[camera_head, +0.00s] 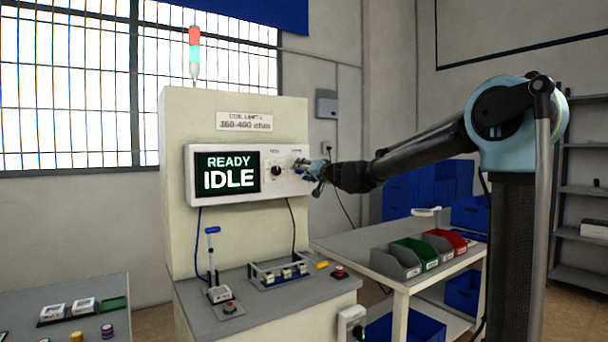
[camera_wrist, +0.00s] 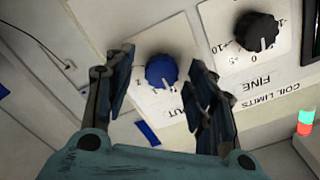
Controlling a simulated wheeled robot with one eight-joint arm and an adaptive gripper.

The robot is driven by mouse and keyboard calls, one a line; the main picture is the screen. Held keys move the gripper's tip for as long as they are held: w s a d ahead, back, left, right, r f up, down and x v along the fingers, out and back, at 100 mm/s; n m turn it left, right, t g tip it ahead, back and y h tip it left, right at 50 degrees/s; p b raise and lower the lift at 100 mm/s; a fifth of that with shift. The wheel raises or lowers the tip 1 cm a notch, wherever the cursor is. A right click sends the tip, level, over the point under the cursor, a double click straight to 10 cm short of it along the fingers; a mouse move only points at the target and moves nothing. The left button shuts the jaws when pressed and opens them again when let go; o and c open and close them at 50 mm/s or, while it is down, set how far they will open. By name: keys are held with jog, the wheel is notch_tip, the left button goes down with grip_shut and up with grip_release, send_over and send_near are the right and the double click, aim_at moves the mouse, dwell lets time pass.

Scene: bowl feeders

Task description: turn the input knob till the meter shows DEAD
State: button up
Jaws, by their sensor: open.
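The meter (camera_head: 228,172) is a box on the cream cabinet, and its dark screen reads "READY IDLE". In the wrist view a blue knob (camera_wrist: 161,71) sits on a white plate whose label is partly hidden and ends in "UT". My gripper (camera_wrist: 160,85) is open, with one finger on each side of the blue knob; I cannot tell whether either touches it. In the head view my gripper (camera_head: 312,170) is at the right end of the meter and hides the blue knob. A black knob (camera_wrist: 256,31) labelled "FINE" is beside it, also visible in the head view (camera_head: 276,171).
A sign (camera_head: 244,121) on the cabinet reads "COIL LIMITS" above an ohm range. A lever (camera_head: 212,250), a fixture (camera_head: 280,272) and a red button (camera_head: 339,272) are on the bench below. Coloured bins (camera_head: 420,250) stand on a table to the right.

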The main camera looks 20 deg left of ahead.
jog(key=shift+w+a, duration=0.3)
jog(key=shift+a, duration=0.05)
jog(key=c, duration=1.1)
jog(key=shift+o, duration=0.2)
jog(key=shift+d+m, duration=0.1)
jog(key=shift+m, duration=3.8)
jog(key=shift+d, duration=0.1)
